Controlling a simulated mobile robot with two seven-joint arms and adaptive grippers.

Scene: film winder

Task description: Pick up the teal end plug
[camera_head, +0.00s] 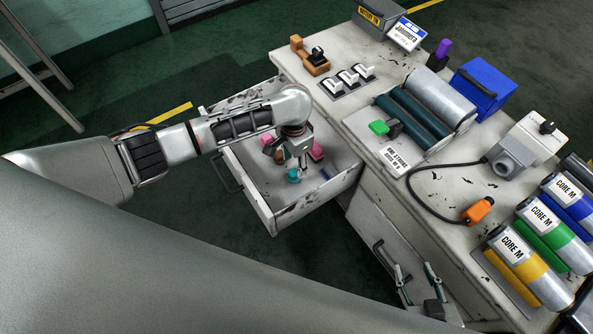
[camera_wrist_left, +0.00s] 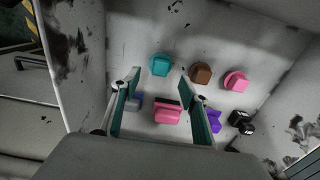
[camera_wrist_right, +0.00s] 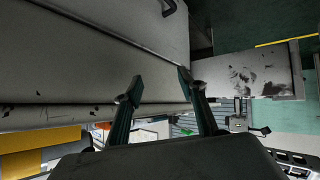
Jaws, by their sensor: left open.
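The teal end plug (camera_head: 293,175) lies in the open drawer, near its front side in the head view. In the left wrist view the teal plug (camera_wrist_left: 159,65) shows a round disc with a raised grip, just beyond the fingertips and between their lines. My left gripper (camera_head: 300,158) is over the drawer, pointing down; in its wrist view the gripper (camera_wrist_left: 158,82) is open with nothing held. My right gripper (camera_head: 413,270) is beside the cabinet front below the worktop; its fingers (camera_wrist_right: 159,84) are apart and empty.
The drawer (camera_head: 264,208) has raised walls. It also holds a brown plug (camera_wrist_left: 201,74), a pink plug (camera_wrist_left: 236,81), another pink piece (camera_wrist_left: 167,115), a purple piece (camera_wrist_left: 213,120) and a black piece (camera_wrist_left: 240,121). The worktop (camera_head: 440,180) carries rollers and several core rolls.

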